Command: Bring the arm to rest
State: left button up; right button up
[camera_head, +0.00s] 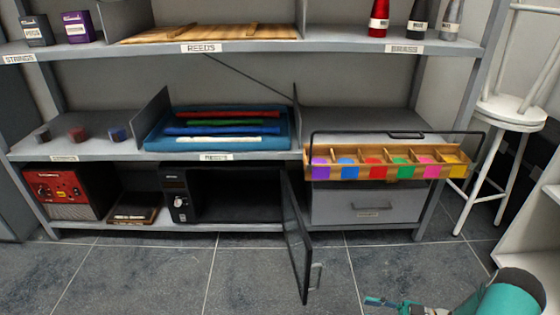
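My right arm (510,293) comes in at the lower right corner, teal and grey. Its gripper (382,303) points left, low over the grey tiled floor, partly cut off by the bottom edge. I cannot tell whether its fingers are apart, and no held object shows. It is to the right of an open dark cabinet door (298,240), apart from it in the picture. My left gripper is not in view.
A grey shelf unit (75,149) spans the back. A wooden rack with coloured squares (393,163) and a black handle stands at the middle shelf's right, above a grey drawer (366,206). A blue tray (217,143) holds coloured tubes. A white stool (510,115) stands right.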

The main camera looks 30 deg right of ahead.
jog(key=w+a+r+y+p, duration=0.1)
jog(key=w+a+r, duration=0.2)
jog(key=w+a, duration=0.35)
jog(key=w+a+r+g+y+p, duration=0.1)
jog(key=w+a+r, duration=0.35)
jog(key=a, duration=0.25)
jog(key=w+a+r+y+p, duration=0.1)
jog(key=w+a+r, duration=0.1)
jog(key=w+a, duration=0.45)
jog(key=w+a+f+m+g+h+p, duration=0.1)
jog(key=a+f+m+h, duration=0.2)
jog(key=a, duration=0.4)
jog(key=a+f+m+g+h, duration=0.1)
jog(key=a+m+h, duration=0.25)
jog(key=a, duration=0.45)
jog(key=s+d+f+m+g+h, duration=0.25)
jog(key=s+f+g, duration=0.2)
jog(key=s, duration=0.55)
jog(key=s+d+f+m+g+h, duration=0.2)
jog(key=s+f+m+g+h, duration=0.15)
jog(key=s+f, duration=0.4)
notch_tip(320, 180, up, 39)
jog(key=s+p, duration=0.2)
jog(key=p, duration=3.6)
jog(key=shift+s+a+r+g+p, duration=0.2)
jog(key=shift+g+p, duration=0.1)
jog(key=shift+g, duration=0.1)
